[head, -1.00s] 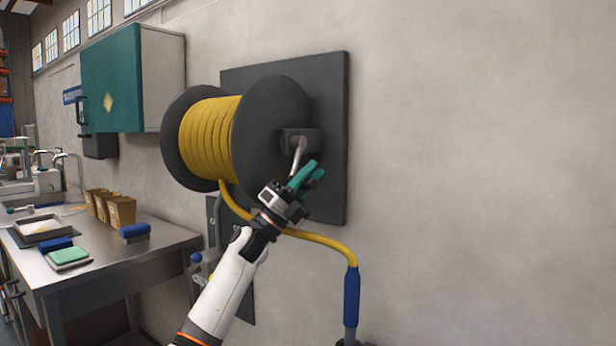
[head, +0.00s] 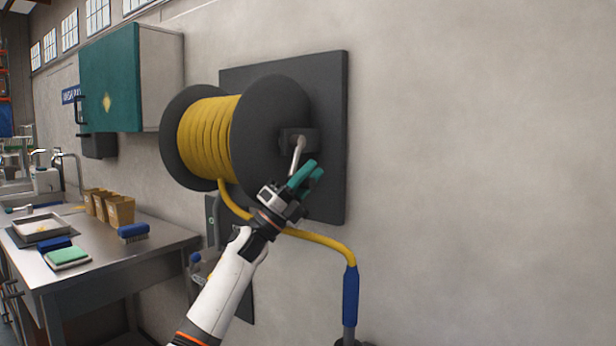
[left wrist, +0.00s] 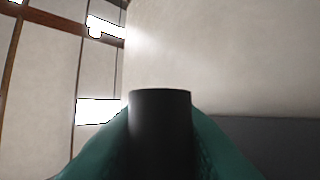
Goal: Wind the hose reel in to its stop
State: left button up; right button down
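The hose reel (head: 268,115) is mounted on a dark wall plate (head: 335,120), with yellow hose (head: 205,135) wound between its two dark discs. A metal crank arm (head: 297,155) hangs down from the hub block at the near disc. My left gripper (head: 308,173) is at the lower end of the crank. In the left wrist view, its teal fingers stand on both sides of a dark cylindrical crank grip (left wrist: 160,130), closed against it. The grip is mostly hidden by the fingers in the head view. My right gripper is not in view.
The hose runs out below the reel, behind my left arm, to a blue sleeve (head: 351,295) low by the wall. A steel bench (head: 165,242) with brushes and boxes stands left. A teal cabinet (head: 110,80) hangs above. The wall at right is bare.

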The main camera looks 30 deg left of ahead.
pick_arm(q)
jog(key=o, duration=0.4)
jog(key=shift+w+f, duration=0.1)
jog(key=shift+w, duration=0.1)
jog(key=shift+o, duration=0.2)
jog(key=shift+s, duration=0.1)
jog(key=shift+s+a+f, duration=0.1)
jog(key=shift+s+f, duration=0.1)
jog(key=shift+f, duration=0.1)
jog(key=b+v, duration=0.1)
jog(key=v, duration=0.5)
jog(key=shift+s+a+f, duration=0.15)
jog(key=shift+a+f, duration=0.05)
jog(key=shift+f, duration=0.05)
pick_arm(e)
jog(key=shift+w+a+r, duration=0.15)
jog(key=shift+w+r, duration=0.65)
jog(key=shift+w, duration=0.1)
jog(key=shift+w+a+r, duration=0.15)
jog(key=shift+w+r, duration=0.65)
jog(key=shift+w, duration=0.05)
